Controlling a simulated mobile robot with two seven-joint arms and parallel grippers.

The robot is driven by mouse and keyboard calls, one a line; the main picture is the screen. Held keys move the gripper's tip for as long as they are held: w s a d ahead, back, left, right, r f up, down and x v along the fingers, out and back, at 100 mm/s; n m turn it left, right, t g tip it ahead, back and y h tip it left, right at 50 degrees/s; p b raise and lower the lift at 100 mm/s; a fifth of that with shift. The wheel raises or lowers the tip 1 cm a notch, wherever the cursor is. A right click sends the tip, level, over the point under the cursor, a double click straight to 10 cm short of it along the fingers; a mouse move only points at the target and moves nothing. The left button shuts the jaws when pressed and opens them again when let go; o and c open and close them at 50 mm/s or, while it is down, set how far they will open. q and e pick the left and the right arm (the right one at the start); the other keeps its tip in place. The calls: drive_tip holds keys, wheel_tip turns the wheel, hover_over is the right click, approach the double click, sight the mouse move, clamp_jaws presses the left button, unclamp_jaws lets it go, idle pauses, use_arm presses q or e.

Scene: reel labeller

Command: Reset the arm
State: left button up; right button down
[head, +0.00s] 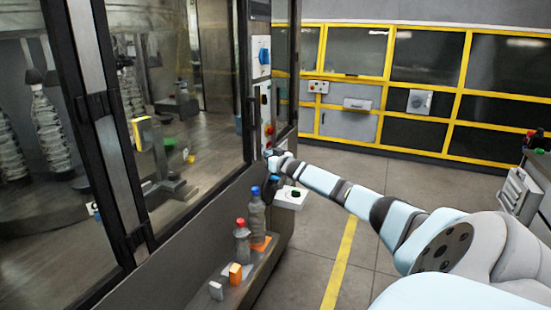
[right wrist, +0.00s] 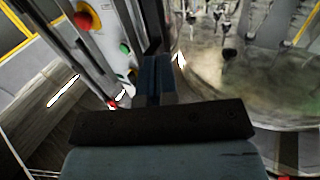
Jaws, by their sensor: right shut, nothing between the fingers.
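My right arm (head: 330,185) reaches in from the lower right toward the labeller's control panel (head: 265,108). My right gripper (head: 270,157) is at the panel's lower end, small and partly hidden in the head view. In the right wrist view its dark blue fingers (right wrist: 155,78) are together with nothing between them. They are beside the white control panel (right wrist: 107,40), which carries a red button (right wrist: 86,17) and a green button (right wrist: 125,47). I cannot tell whether the fingertips touch the panel. My left gripper is not in view.
A glass-doored machine (head: 120,130) stands close on the left. A ledge below it holds a blue-capped bottle (head: 256,217), a red-capped bottle (head: 242,243) and small boxes. A white box with a green button (head: 295,194) juts out under my arm. Floor beyond is open.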

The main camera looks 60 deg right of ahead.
drive_tip(key=s, duration=0.3)
drive_tip(key=shift+d, duration=0.35)
drive_tip(key=shift+r, duration=0.1)
drive_tip(key=a+f+n+g+y+p, duration=0.2)
drive_tip(key=a+f+y, duration=0.1)
drive_tip(key=a+f, duration=1.15)
drive_tip(key=s+a+f+n+g+y+p, duration=0.1)
drive_tip(key=s+a+f, duration=0.2)
drive_tip(key=a, duration=0.4)
drive_tip(key=s+a+f+n+y, duration=0.1)
drive_tip(key=s+a+f, duration=0.25)
drive_tip(key=a, duration=0.45)
drive_tip(key=s+a+f+n+g+y+p, duration=0.1)
drive_tip(key=s+a+f, duration=0.25)
drive_tip(key=a, duration=0.35)
drive_tip(key=s+a+f+g+y+p, duration=0.1)
drive_tip(key=s+a, duration=0.4)
drive_tip(key=a, duration=0.3)
drive_tip(key=s+a+f+y+p, duration=0.1)
drive_tip(key=s+a+f, duration=0.1)
drive_tip(key=s+a, duration=0.45)
drive_tip(key=s+a+r+p, duration=0.1)
drive_tip(key=s+a+r, duration=0.2)
drive_tip(key=s+a, duration=0.3)
drive_tip(key=s+a+r+n+g+p, duration=0.1)
drive_tip(key=s+a+r, duration=0.2)
drive_tip(key=s+a, duration=0.3)
drive_tip(key=a, duration=0.3)
drive_tip(key=shift+s+r, duration=0.2)
drive_tip(key=shift+r, duration=0.2)
